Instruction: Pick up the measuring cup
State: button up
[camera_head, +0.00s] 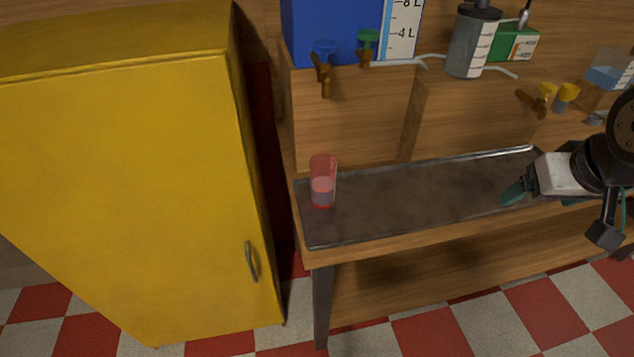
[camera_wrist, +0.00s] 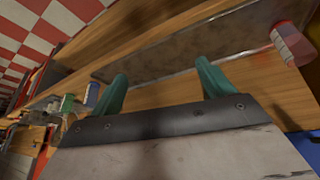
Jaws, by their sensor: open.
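The measuring cup (camera_head: 322,182) is a clear, red-tinted cup standing upright at the left end of a dark metal tray (camera_head: 420,196) on the wooden bench. In the wrist view the cup (camera_wrist: 292,42) shows at the upper right, outside the jaws. My gripper (camera_head: 515,192) is at the right end of the tray, well to the right of the cup. In the wrist view its two green fingertips (camera_wrist: 160,82) are apart with nothing between them.
A yellow cabinet (camera_head: 130,180) stands left of the bench. Behind the tray are taps (camera_head: 325,70), a blue tank (camera_head: 330,30), a grey measuring container (camera_head: 472,42) and a green container (camera_head: 515,44). The tray between cup and gripper is clear.

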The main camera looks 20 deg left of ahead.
aim_at(323, 177)
jog(key=w+a+f+n+t+y, duration=0.25)
jog(key=w+a+f, duration=0.25)
jog(key=a, duration=0.6)
jog(key=w+a+f+n+t+y, duration=0.1)
jog(key=w+a+f+n+y, duration=0.3)
jog(key=a, duration=0.7)
jog(key=s+a+f+y, duration=0.1)
jog(key=a, duration=0.2)
jog(key=s+a+f+n+y, duration=0.1)
jog(key=a+f, duration=0.1)
jog(key=a, duration=0.2)
jog(key=a+f+g+y, duration=0.1)
jog(key=a+f+y, duration=0.1)
jog(key=a, duration=0.1)
jog(key=shift+s+a+f, duration=0.1)
jog(key=shift+s+a, duration=0.25)
jog(key=shift+s, duration=0.05)
jog(key=x, duration=0.7)
jog(key=shift+a+f, duration=0.15)
jog(key=c, duration=1.3)
